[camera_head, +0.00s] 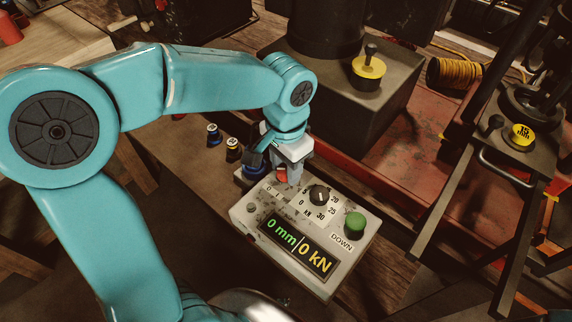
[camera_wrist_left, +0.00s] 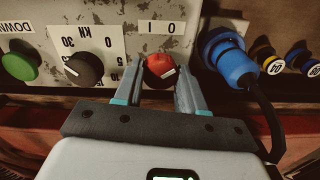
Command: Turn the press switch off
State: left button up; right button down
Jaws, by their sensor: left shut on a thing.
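The press switch is a small red rotary knob with a white pointer mark, on the grey control box (camera_head: 243,208). In the head view the red switch (camera_head: 281,175) shows at the box's upper left corner, partly hidden by my left gripper (camera_head: 288,165). In the left wrist view the switch (camera_wrist_left: 160,66) sits between the two fingers of my left gripper (camera_wrist_left: 160,78), which are shut on it. Marks "0" and "I" show on the panel beside it. The box's display (camera_head: 296,248) is lit and reads 0 mm and 0 kN. My right gripper is not in view.
A black dial (camera_head: 319,194) and a green DOWN button (camera_head: 355,225) are on the same box. A blue plug (camera_wrist_left: 226,62) with a cable sits close beside the switch in the left wrist view. The black press base (camera_head: 345,115) stands behind.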

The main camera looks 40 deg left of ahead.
aim_at(285, 170)
pick_arm(q)
jog(key=shift+w+r+n, duration=0.1)
jog(key=shift+r+n, duration=0.1)
jog(key=shift+n, duration=0.8)
jog(key=o, duration=1.1)
jog(key=shift+f, duration=0.1)
jog(key=shift+c, duration=0.2)
notch_tip(285, 170, up, 16)
jog(key=p, duration=0.2)
jog(key=shift+r, duration=0.2)
jog(key=shift+s, duration=0.25)
